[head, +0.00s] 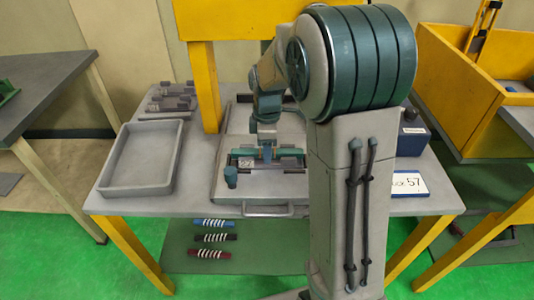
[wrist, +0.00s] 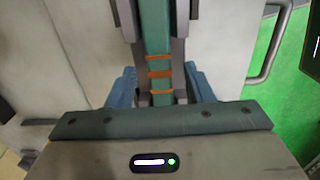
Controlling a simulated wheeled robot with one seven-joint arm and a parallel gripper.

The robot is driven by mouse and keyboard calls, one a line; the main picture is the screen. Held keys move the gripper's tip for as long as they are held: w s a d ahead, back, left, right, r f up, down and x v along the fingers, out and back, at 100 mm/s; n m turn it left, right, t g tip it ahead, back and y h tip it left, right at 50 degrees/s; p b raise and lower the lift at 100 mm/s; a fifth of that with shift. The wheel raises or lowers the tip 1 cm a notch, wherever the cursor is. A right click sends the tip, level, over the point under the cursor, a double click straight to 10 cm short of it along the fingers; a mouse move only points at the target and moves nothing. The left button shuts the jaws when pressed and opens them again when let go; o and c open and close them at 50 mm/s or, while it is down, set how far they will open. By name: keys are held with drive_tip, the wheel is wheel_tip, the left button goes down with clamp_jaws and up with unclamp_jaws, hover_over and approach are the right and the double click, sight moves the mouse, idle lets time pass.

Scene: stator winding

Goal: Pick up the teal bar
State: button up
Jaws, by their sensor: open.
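The teal bar (wrist: 157,45) runs up the middle of the wrist view, with several copper-coloured bands across it. Grey blocks flank it on both sides. In the head view the bar (head: 243,151) lies crosswise in a fixture on a grey plate, partly hidden by my gripper and arm. My gripper (head: 267,152) is over the bar's middle. In the wrist view its blue fingers (wrist: 160,86) stand apart, one on each side of the bar, with visible room between. Whether they touch the bar or its blocks is not clear.
The grey plate (head: 225,200) has a front handle and a teal knob (head: 230,176). An empty grey tray (head: 109,183) is at left, with a yellow post (head: 207,85) behind. A blue box (head: 413,138) and numbered card (head: 410,185) are at right. Striped coils (head: 213,238) lie below.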

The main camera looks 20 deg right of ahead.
drive_tip(key=shift+c, duration=0.4)
clamp_jaws()
drive_tip(key=shift+r, duration=0.1)
